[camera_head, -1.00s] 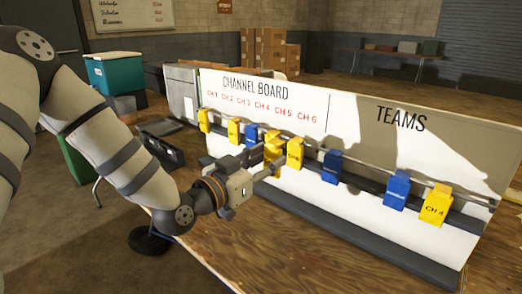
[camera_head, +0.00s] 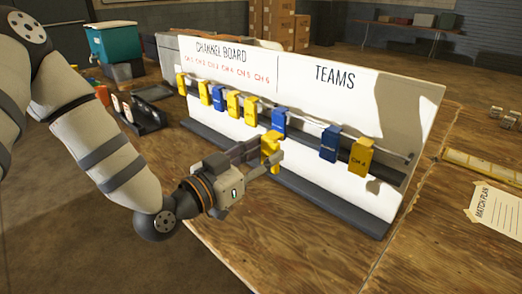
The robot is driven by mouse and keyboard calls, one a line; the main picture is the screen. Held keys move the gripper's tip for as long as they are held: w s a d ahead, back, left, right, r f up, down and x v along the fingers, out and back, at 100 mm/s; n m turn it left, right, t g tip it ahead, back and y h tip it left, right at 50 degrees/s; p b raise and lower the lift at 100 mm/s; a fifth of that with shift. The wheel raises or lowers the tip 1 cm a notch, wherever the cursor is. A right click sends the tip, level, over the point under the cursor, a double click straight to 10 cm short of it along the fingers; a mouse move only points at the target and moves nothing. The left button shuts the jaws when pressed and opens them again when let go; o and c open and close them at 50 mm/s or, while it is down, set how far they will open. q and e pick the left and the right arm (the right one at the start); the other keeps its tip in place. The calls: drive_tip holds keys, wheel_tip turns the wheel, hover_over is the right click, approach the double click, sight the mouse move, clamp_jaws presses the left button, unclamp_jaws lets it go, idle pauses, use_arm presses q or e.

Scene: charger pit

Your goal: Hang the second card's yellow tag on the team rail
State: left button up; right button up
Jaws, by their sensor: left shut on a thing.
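My left gripper (camera_head: 267,162) is shut on a yellow tag (camera_head: 270,147), held in front of the board, below and in front of a blue tag (camera_head: 279,122). The print on the held tag is not readable. The team rail (camera_head: 392,151) runs along the white board under the word TEAMS (camera_head: 335,76). Another blue tag (camera_head: 329,143) and a yellow tag marked CH 4 (camera_head: 360,157) hang toward its right part; the right end is bare. Several yellow tags and a blue one hang on the channel side at the left. My right gripper is not in view.
A dark holder with cards (camera_head: 138,112) stands left of the board. A paper headed MATCH PLAN (camera_head: 495,213) lies on the wooden table at right, near a yellow strip (camera_head: 485,167). A dark ledge (camera_head: 330,196) runs along the board's foot. The front table top is clear.

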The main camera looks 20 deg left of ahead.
use_arm(q)
drive_tip(key=shift+x, duration=2.2)
drive_tip(key=f+b+x, duration=0.1)
drive_tip(key=b+x, duration=0.2)
drive_tip(key=x, duration=0.6)
drive_tip(key=shift+w+f+b, duration=0.2)
drive_tip(key=shift+f+b, duration=0.1)
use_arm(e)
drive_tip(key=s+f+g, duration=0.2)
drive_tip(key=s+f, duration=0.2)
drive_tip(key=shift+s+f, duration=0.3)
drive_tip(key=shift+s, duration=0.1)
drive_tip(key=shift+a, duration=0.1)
use_arm(q)
drive_tip(key=o, duration=1.3)
